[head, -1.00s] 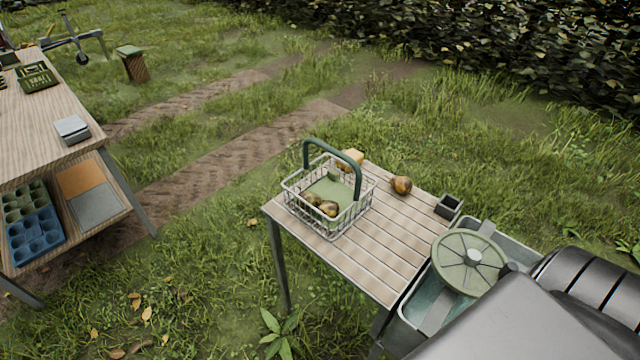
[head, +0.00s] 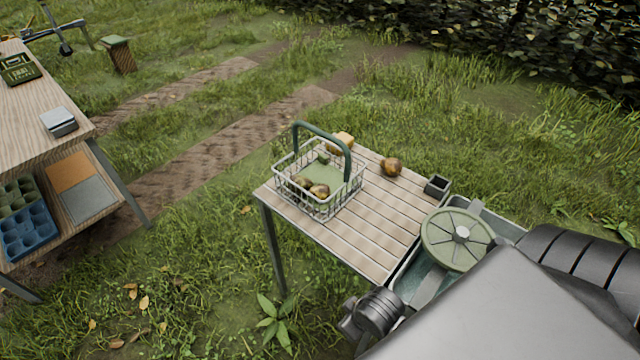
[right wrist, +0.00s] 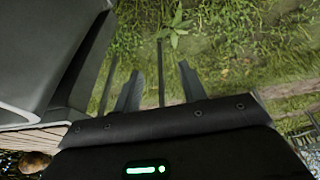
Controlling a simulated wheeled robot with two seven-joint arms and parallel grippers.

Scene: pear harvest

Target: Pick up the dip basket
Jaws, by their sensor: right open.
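The dip basket (head: 291,191) is a white wire basket standing upright on the slatted table in the head view. Its green handle (head: 323,136) is raised in an arch. A green pad and brownish pears (head: 319,191) lie inside. My right gripper (right wrist: 160,88) shows in the right wrist view with its two fingers apart and nothing between them; grass lies beyond. Its fingers are not visible in the head view, and it is apart from the basket. My left gripper is not in view.
A wooden workbench (head: 35,125) is at left, with grass between.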

